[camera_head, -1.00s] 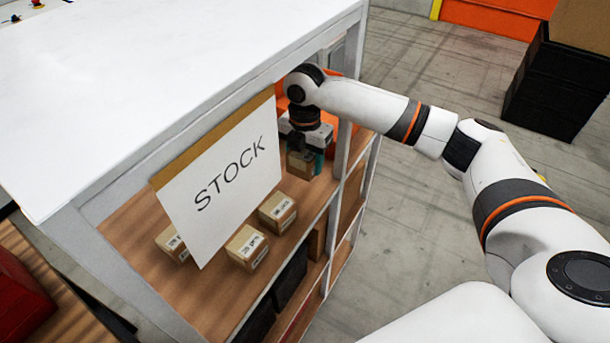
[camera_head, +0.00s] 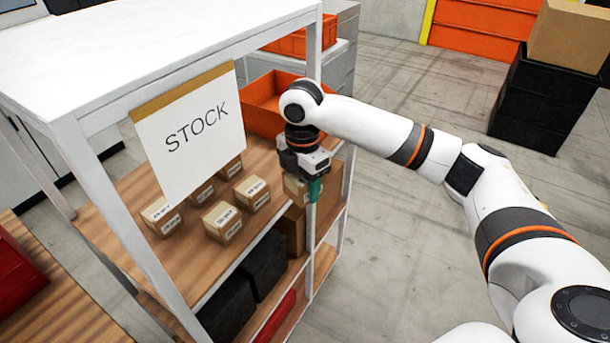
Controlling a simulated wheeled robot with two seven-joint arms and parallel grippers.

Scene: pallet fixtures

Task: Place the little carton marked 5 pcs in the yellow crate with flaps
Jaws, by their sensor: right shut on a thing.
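My right gripper (camera_head: 306,178) is shut on a small brown carton (camera_head: 294,190) at the right end of the shelf, beside the white upright. The print on this carton is too small to read. Several similar small cartons stand on the wooden shelf to the left, among them one at the front (camera_head: 222,222) and one behind it (camera_head: 252,194); their labels are not legible. No yellow crate with flaps shows in this view. My left gripper is out of view.
The white rack (camera_head: 312,50) carries a hanging STOCK sign (camera_head: 197,130). An orange bin (camera_head: 262,100) stands behind the gripper. Black boxes (camera_head: 226,302) sit on the lower shelf. At the right, a large carton (camera_head: 572,38) rests on black crates (camera_head: 540,98). Grey floor between is clear.

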